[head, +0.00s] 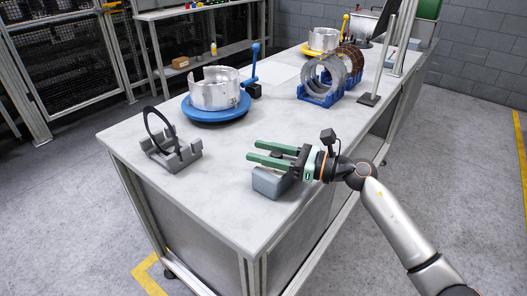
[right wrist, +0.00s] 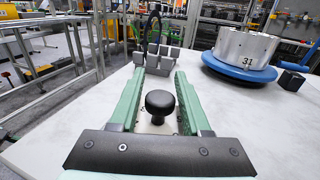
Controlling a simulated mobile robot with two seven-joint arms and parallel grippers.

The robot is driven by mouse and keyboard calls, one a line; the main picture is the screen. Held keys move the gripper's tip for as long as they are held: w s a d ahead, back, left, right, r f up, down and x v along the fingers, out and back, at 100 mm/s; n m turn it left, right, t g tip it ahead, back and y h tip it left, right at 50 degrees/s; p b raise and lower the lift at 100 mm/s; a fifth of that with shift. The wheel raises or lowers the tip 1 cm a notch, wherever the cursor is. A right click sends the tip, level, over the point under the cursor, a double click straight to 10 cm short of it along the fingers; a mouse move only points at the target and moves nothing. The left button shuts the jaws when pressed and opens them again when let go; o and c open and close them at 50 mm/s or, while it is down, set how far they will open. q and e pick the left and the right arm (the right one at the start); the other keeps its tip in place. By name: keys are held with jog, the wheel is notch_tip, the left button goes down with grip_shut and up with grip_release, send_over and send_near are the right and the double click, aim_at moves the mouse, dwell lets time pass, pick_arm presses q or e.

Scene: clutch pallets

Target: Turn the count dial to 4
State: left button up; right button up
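The count dial is a black round knob (right wrist: 161,103) on a grey box (head: 271,182) near the right edge of the bench. My right gripper (head: 254,151) is over the box with its two green fingers apart. In the right wrist view the knob stands between the fingers, with a visible gap on each side. The dial's pale face (right wrist: 152,127) is mostly hidden by the knob and gripper, and no number on it can be read. My left gripper is not in view.
A grey slotted stand (head: 172,158) with a thin black ring (head: 148,133) is at the bench's left. Behind are a metal drum (head: 215,91) on a blue turntable (head: 208,112) and blue racks (head: 320,97) of rings. The bench middle (head: 225,145) is clear.

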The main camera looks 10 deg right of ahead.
grip_shut()
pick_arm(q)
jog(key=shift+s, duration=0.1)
